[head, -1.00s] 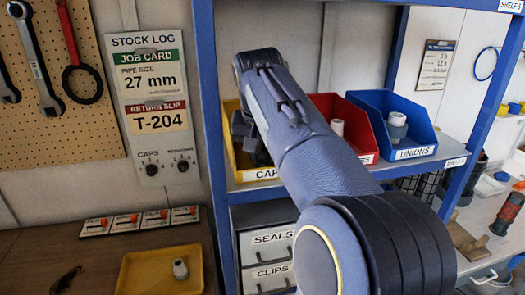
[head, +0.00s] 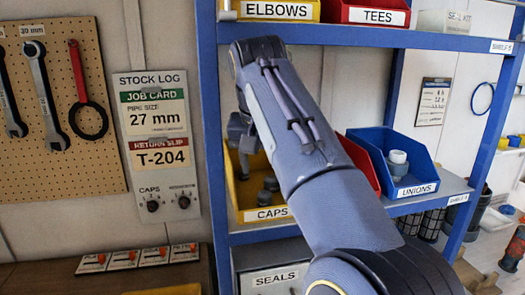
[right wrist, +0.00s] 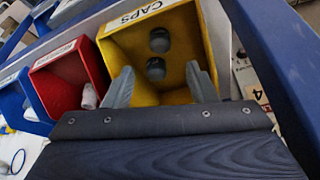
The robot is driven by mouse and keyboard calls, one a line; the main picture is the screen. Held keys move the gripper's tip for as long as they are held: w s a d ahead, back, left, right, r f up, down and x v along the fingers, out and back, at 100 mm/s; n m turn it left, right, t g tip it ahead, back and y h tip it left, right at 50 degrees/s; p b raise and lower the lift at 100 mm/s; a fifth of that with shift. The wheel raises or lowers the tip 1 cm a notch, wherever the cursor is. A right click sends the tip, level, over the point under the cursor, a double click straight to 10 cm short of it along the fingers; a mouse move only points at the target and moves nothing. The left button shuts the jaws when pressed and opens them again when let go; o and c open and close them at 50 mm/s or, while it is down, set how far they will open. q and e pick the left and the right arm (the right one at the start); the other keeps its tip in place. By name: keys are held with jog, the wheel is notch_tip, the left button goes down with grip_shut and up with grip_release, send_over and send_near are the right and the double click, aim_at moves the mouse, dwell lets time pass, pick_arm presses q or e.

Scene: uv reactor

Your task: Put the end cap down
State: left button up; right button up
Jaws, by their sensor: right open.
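The yellow bin labelled CAPS (head: 266,214) stands on the blue shelf. Two dark grey end caps lie inside it, one farther from my fingers (right wrist: 159,40) and one nearer (right wrist: 155,69) in the right wrist view. Dark caps also show beside my arm in the head view (head: 270,184). My right gripper (head: 242,135) reaches into the bin's mouth. In the right wrist view its two fingers (right wrist: 161,84) are spread wide with nothing between the tips. My arm hides part of the bin. My left gripper is out of view.
A red bin (right wrist: 60,75) and a blue UNIONS bin (head: 408,186) stand beside the yellow one. The shelf's blue upright (head: 208,120) is close on the left. An upper shelf (head: 350,36) with ELBOWS and TEES bins is above my arm. Drawers are below.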

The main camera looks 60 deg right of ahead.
jog(key=shift+v, duration=1.55)
